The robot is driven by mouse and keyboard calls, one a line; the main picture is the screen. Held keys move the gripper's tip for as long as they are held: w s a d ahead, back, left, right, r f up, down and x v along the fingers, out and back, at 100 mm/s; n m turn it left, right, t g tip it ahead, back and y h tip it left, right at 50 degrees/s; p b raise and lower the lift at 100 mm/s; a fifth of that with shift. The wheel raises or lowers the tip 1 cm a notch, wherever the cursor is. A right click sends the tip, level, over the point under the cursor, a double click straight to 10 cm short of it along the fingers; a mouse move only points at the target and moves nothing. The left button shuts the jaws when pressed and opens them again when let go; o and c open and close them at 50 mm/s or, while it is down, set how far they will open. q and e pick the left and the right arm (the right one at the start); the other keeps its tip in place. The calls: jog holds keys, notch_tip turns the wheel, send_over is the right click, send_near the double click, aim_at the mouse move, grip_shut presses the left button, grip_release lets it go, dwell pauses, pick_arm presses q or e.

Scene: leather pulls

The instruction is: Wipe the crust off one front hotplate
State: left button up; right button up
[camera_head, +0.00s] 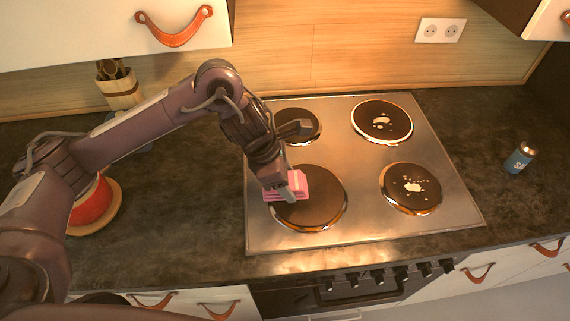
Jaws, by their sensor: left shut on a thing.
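My left gripper (287,190) is shut on a pink sponge (299,184) over the front left hotplate (318,209). The sponge is at the upper left part of that hotplate; I cannot tell whether it touches. No pale crust shows on the visible part of this hotplate, and the part under the sponge is hidden. The front right hotplate (400,200) has pale crust patches (418,185) on it. The back right hotplate (397,121) also has pale spots. The back left hotplate (308,119) is partly covered by my gripper. My right gripper is not in view.
The steel cooktop (360,170) sits in a dark counter (180,220). A blue shaker (519,158) stands at the right. A red pot (92,203) is at the left behind my arm, and a utensil holder (120,92) stands by the wall. Oven knobs (378,275) line the front.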

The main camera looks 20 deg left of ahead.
pick_arm(q)
jog(key=shift+a+r+p, duration=0.15)
jog(key=shift+r+p, duration=0.9)
jog(key=shift+r, duration=0.8)
